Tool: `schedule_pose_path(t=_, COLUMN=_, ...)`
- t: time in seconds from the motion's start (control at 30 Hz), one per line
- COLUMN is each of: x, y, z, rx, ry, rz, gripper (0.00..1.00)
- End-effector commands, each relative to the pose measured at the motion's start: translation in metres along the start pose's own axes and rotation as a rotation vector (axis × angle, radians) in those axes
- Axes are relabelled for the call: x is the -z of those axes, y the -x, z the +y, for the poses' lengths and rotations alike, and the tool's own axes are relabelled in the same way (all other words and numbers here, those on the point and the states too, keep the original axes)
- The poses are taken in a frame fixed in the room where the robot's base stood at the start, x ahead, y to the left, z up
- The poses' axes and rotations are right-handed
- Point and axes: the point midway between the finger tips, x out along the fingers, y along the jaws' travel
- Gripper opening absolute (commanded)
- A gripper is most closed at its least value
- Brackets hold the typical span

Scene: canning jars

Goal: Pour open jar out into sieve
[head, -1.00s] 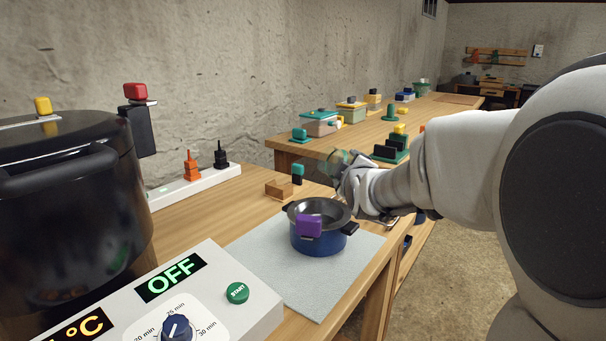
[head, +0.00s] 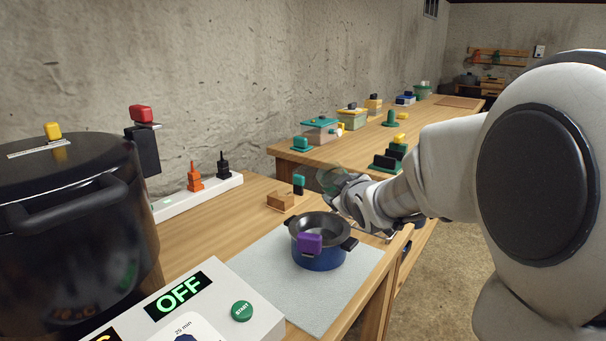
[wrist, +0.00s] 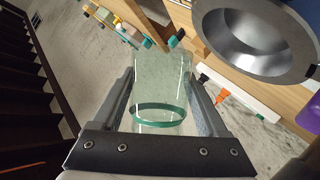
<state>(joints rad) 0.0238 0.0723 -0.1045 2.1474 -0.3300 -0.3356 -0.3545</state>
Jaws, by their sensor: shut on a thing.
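The glass jar (wrist: 160,85) is clear, with a green band around it near my palm. My gripper (wrist: 163,98) is shut on it, one finger on each side. The jar also shows faintly in the head view (head: 330,179), above and behind the blue pot (head: 319,257). I cannot tell its contents or exact tilt. A round grey metal bowl (head: 318,226), perhaps the sieve, sits in the mouth of the pot. It also shows at the upper right of the wrist view (wrist: 250,35), apart from the jar. No mesh can be made out.
The pot has dark side handles and a purple block (head: 310,243) on its front, and stands on a pale mat (head: 255,262). A large black canner (head: 70,220) and control panel (head: 215,300) are left. A wooden block (head: 281,201) lies behind the pot.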

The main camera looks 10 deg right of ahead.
Motion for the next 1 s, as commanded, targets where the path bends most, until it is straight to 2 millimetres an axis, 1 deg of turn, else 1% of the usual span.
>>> schedule_pose_path(t=0.03, x=0.006, y=0.003, z=0.004, rx=0.009, ry=-0.019, rz=-0.002, gripper=0.0)
schedule_pose_path(t=0.47, x=0.007, y=0.004, z=-0.004, rx=0.099, ry=-0.226, rz=-0.007, gripper=0.0)
schedule_pose_path(t=1.0, x=0.008, y=0.004, z=-0.017, rx=0.235, ry=-0.541, rz=-0.01, gripper=0.0)
